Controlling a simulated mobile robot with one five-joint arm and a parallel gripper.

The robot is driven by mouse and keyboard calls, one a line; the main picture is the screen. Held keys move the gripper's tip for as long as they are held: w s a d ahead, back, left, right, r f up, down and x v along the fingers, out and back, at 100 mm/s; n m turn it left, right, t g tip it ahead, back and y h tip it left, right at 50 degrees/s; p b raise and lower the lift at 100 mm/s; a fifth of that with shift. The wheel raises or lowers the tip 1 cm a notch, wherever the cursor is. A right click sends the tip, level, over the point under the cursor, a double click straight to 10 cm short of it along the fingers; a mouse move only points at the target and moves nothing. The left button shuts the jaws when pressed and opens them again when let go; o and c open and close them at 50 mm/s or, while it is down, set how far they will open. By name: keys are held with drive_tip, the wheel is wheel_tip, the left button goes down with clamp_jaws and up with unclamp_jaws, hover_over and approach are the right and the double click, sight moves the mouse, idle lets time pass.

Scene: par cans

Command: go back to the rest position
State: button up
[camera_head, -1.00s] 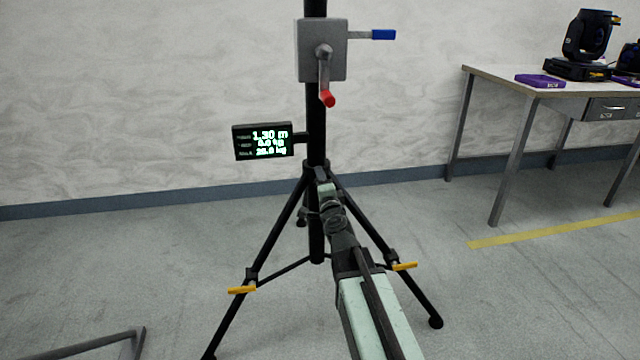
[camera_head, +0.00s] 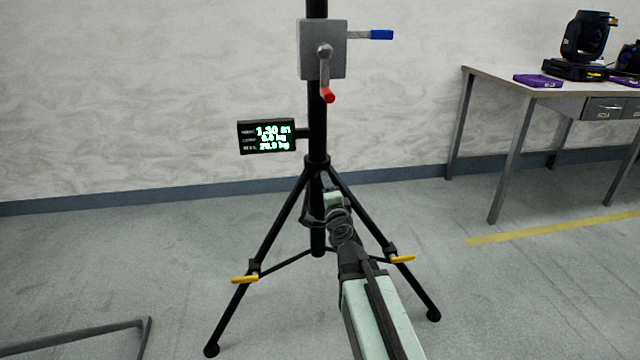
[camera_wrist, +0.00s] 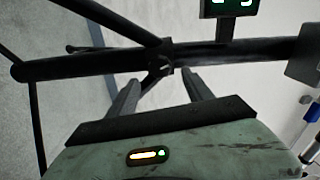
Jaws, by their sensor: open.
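My gripper (camera_wrist: 160,77) is open and empty, its two dark fingers apart in the wrist view. Behind them the black mast of the tripod stand (camera_wrist: 90,62) runs across the picture. I cannot tell the exact gap between the fingertips and the mast. In the head view my arm reaches forward from the bottom, and the gripper end (camera_head: 333,197) overlaps the stand's lower part, hiding some of it. The fingers are not clear there. The stand (camera_head: 317,150) is upright on spread legs.
The stand carries a grey winch box (camera_head: 323,49) with a red-tipped crank (camera_head: 326,80) and a blue-tipped lever (camera_head: 381,35), plus a lit display (camera_head: 267,136). A table (camera_head: 500,82) with a moving-head light (camera_head: 585,40) is at right. A dark frame (camera_head: 90,336) lies lower left.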

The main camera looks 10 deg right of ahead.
wheel_tip(320, 180, up, 5)
drive_tip(key=a+n+y+p, duration=0.1)
drive_tip(key=n+p, duration=0.1)
drive_tip(key=p, duration=0.4)
drive_tip(key=s+a+f+n+g+y+p, duration=0.3)
drive_tip(key=s+a+f+n+g+p, duration=0.1)
drive_tip(key=s+a+f+n+g, duration=0.45)
drive_tip(key=s+d+f+n+g+h, duration=0.25)
drive_tip(key=s+d+f+g, duration=0.25)
drive_tip(key=s, duration=0.3)
drive_tip(key=s+d+f+n+g+h, duration=0.25)
drive_tip(key=s+d+f+g, duration=0.2)
drive_tip(key=s, duration=0.35)
wheel_tip(320, 180, up, 38)
drive_tip(key=y+p, duration=0.1)
drive_tip(key=p, duration=3.7)
drive_tip(key=shift+s+a+f+n, duration=0.2)
drive_tip(key=shift+s+n, duration=0.25)
